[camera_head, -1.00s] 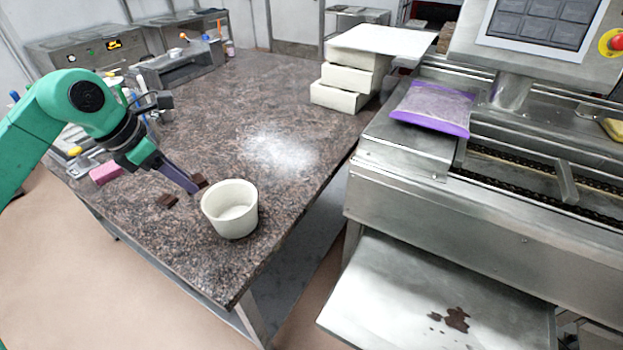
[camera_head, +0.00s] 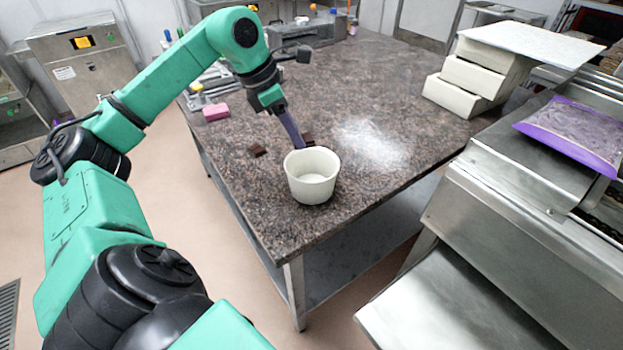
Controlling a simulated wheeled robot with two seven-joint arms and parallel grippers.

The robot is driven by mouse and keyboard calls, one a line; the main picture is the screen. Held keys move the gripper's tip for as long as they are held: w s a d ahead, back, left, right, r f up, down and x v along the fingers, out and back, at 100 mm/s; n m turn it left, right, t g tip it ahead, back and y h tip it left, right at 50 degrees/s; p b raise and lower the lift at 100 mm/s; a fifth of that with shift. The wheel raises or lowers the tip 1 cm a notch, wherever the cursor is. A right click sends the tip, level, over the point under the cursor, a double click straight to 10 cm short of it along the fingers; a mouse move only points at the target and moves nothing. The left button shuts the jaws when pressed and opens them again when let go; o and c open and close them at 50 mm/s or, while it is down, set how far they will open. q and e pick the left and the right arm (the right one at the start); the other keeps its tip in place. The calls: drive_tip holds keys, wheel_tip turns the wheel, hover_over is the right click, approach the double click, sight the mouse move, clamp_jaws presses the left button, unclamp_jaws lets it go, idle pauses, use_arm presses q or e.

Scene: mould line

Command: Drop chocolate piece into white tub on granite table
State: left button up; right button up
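The white tub (camera_head: 312,177) stands upright on the granite table (camera_head: 385,190) near its front edge, and its inside looks empty. One dark chocolate piece (camera_head: 258,150) lies on the table left of the tub. Another dark chocolate piece (camera_head: 309,139) shows just behind the tub, beside my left fingertips. My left gripper (camera_head: 300,145) points down at the tub's back rim with its purple fingers. The fingers overlap from this side, so their gap is hidden. I cannot tell whether they touch the second piece. My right gripper is out of view.
A pink block (camera_head: 215,112) lies at the table's left edge. Stacked white blocks (camera_head: 465,85) stand at the back right. A steel machine with a purple-edged bag (camera_head: 575,130) stands to the right.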

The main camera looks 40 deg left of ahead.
use_arm(q)
drive_tip(key=o, duration=0.5)
drive_tip(key=shift+d, duration=0.15)
drive_tip(key=shift+r, duration=0.15)
drive_tip(key=p+v, duration=0.5)
drive_tip(key=v, duration=0.9)
drive_tip(key=shift+r, duration=0.2)
